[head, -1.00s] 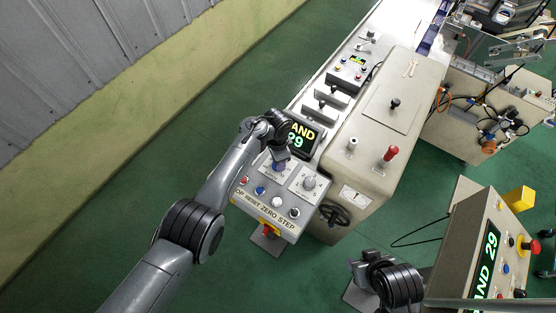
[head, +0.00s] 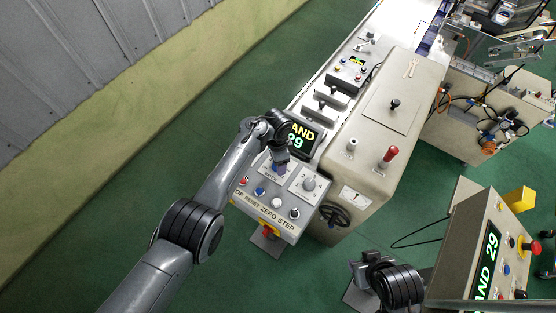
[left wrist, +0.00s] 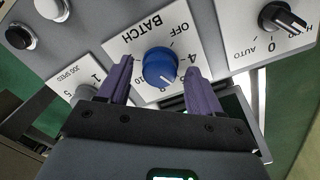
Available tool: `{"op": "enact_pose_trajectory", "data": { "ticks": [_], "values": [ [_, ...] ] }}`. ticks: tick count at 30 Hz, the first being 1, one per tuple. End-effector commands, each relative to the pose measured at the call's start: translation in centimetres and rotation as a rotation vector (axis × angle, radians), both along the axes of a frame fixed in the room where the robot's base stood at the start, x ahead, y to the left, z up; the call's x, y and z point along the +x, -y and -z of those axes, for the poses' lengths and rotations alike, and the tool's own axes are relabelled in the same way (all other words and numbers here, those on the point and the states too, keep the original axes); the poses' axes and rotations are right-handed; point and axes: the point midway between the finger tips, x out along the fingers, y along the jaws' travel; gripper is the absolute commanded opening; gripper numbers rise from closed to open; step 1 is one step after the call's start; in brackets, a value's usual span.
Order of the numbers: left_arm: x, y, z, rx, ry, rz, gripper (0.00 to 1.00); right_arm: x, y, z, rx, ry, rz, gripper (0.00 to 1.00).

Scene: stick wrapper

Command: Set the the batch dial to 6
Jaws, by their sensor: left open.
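The batch dial (left wrist: 160,66) is a round blue knob on a white plate (left wrist: 125,46) marked BATCH, with OFF, 4 and 10 legible around it. I cannot tell for sure which mark it points at. My left gripper (left wrist: 158,70) is open, with one purple finger on each side of the dial; I cannot tell whether they touch it. In the head view the left gripper (head: 281,167) is over the control panel (head: 250,205) and largely hides the dial. My right gripper (head: 360,268) is at the lower right, away from the panel; its jaws are not clear.
Beside the dial are a black AUTO knob (left wrist: 280,18) and a jog speed knob (left wrist: 84,92), partly hidden by the gripper. Push buttons (head: 277,202) line the panel's front. A display (head: 302,139) reading 29 stands behind. A second console (head: 478,250) is at right.

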Motion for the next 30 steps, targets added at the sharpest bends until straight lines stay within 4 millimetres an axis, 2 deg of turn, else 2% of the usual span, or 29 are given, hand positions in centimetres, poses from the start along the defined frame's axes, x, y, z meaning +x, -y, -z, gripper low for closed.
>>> {"op": "enact_pose_trajectory", "data": {
  "ticks": [8, 24, 30],
  "values": [
    [0.0, 0.0, -0.7, 0.0, 0.0, -0.001, 0.65, 0.0, -0.1, -0.3, 0.003, 0.0, 0.002, 0.43],
    [0.4, -0.1, -8.8, -0.003, 0.001, 0.0, 0.65, 0.0, 0.1, -2.3, -0.007, 0.0, -0.004, 0.43],
    [0.5, -0.1, -10.4, 0.0, 0.0, 0.0, 0.65, 0.0, 0.2, -2.5, -0.007, 0.0, -0.005, 0.43]
  ]
}}
